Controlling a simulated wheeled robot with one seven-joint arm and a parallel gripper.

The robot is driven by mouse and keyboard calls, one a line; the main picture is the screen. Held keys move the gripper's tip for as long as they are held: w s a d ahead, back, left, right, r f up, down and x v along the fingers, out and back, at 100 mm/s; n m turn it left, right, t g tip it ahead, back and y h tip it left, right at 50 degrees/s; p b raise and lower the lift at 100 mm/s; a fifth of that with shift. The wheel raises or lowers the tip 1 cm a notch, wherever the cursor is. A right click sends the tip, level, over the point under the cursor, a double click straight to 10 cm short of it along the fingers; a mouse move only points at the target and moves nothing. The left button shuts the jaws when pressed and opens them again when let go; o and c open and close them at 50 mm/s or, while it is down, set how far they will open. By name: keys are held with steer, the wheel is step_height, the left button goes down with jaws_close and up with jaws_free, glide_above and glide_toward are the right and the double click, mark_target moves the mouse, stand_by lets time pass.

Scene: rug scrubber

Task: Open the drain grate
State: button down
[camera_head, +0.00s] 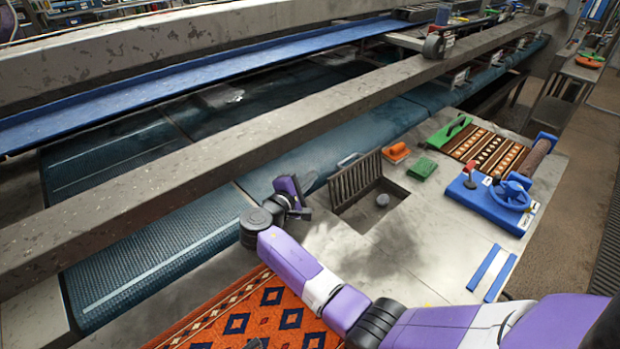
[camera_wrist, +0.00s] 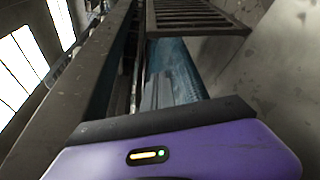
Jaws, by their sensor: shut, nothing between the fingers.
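The dark slatted drain grate (camera_head: 355,178) stands raised, near upright, along the far-left edge of a square drain opening (camera_head: 378,212) in the grey table. The opening is uncovered, and a small round grey lump (camera_head: 382,199) shows in it. My gripper (camera_head: 303,212) is shut and empty, just left of the grate's left end, with a small gap seeming to lie between them. In the wrist view the grate (camera_wrist: 195,18) shows at the top, beyond the purple gripper body; the fingertips cannot be made out there.
An orange patterned rug (camera_head: 265,315) lies at the near left. Orange and green brushes (camera_head: 397,152), a brown rug sample (camera_head: 484,155) and a blue clamp-like device (camera_head: 495,195) lie to the right. Blue strips (camera_head: 492,272) lie nearer. A long grey beam (camera_head: 200,165) runs behind my gripper.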

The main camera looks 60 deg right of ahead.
mark_target(353, 175)
steer(key=shift+s+d+r+p, duration=0.1)
steer(key=shift+s+d+p, duration=0.45)
steer(key=shift+d, duration=0.55)
steer(key=shift+s+d+r+p, duration=0.1)
steer(key=shift+s+d+p, duration=0.3)
steer(key=shift+d+p, duration=0.5)
steer(key=shift+s+d+r+p, duration=0.1)
steer(key=shift+s+d+p, duration=0.35)
steer(key=shift+d, duration=0.8)
steer(key=shift+s+f+b, duration=0.1)
steer(key=shift+f+b, duration=0.05)
steer(key=shift+b, duration=0.3)
